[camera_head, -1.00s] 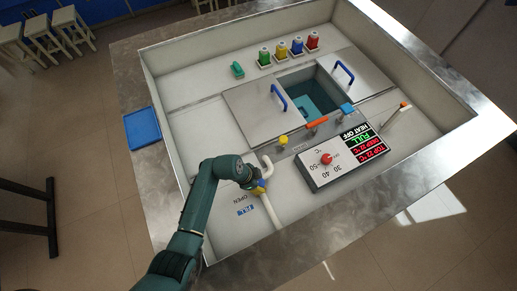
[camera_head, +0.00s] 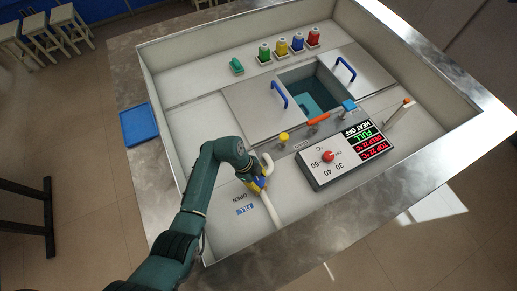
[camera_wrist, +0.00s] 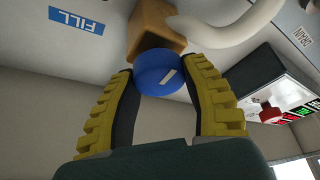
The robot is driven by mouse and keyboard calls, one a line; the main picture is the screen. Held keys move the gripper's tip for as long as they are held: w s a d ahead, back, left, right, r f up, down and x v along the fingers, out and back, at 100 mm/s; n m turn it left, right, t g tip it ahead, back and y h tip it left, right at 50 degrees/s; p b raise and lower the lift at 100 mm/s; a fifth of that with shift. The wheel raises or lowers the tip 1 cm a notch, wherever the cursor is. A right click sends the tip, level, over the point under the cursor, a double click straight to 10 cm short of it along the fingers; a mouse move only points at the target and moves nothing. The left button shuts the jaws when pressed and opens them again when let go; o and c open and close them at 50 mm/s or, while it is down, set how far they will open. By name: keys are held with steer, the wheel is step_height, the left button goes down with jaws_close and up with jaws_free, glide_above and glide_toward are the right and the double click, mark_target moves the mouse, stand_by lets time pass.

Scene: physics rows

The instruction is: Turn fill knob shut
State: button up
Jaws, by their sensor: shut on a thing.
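The blue fill knob (camera_wrist: 158,72) shows in the wrist view with a white mark on its face, mounted on a brass-coloured valve block (camera_wrist: 155,28). A white pipe (camera_wrist: 230,25) runs from the block. My gripper (camera_wrist: 160,85) is shut on the knob, with one yellow-and-black finger on each side. In the head view my gripper (camera_head: 259,183) is at the valve, hiding most of the knob. The blue FILL label (camera_head: 245,210) and the word OPEN lie beside it; the FILL label also shows in the wrist view (camera_wrist: 76,20).
A control box (camera_head: 340,158) with a red knob and a display reading FULL stands to the right. A yellow knob (camera_head: 284,137) and an orange handle (camera_head: 318,119) are nearby. Sliding lids with blue handles flank the open water bath (camera_head: 315,98). Several coloured bottles stand behind.

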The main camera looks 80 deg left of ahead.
steer(key=shift+s+d+f, duration=0.1)
steer(key=shift+f, duration=0.1)
steer(key=o, duration=1.2)
steer(key=shift+r, duration=0.1)
steer(key=shift+r, duration=0.25)
steer(key=v, duration=1.1)
steer(key=shift+r, duration=0.25)
